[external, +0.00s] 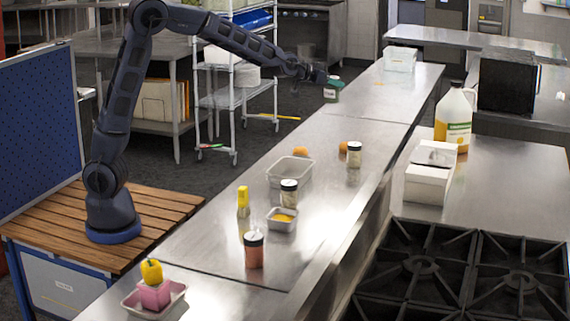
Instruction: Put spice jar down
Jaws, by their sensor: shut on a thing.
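My gripper (318,75) is at the end of my outstretched arm, over the far part of the steel counter (340,128). It is shut on a small green spice jar (332,91) with a pale label. The jar looks close to the counter's left edge. I cannot tell whether its base touches the surface or hangs above it. The fingertips are small and dark here, and their contact with the jar is not clear.
Other jars (354,154), (289,192), (253,250) stand on the counter. A metal tray (290,171), a small tub (282,220), a yellow bottle (243,202) and orange round items (301,152) stand nearby. A clear container (400,59) is at the far end. Counter right of the held jar is bare.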

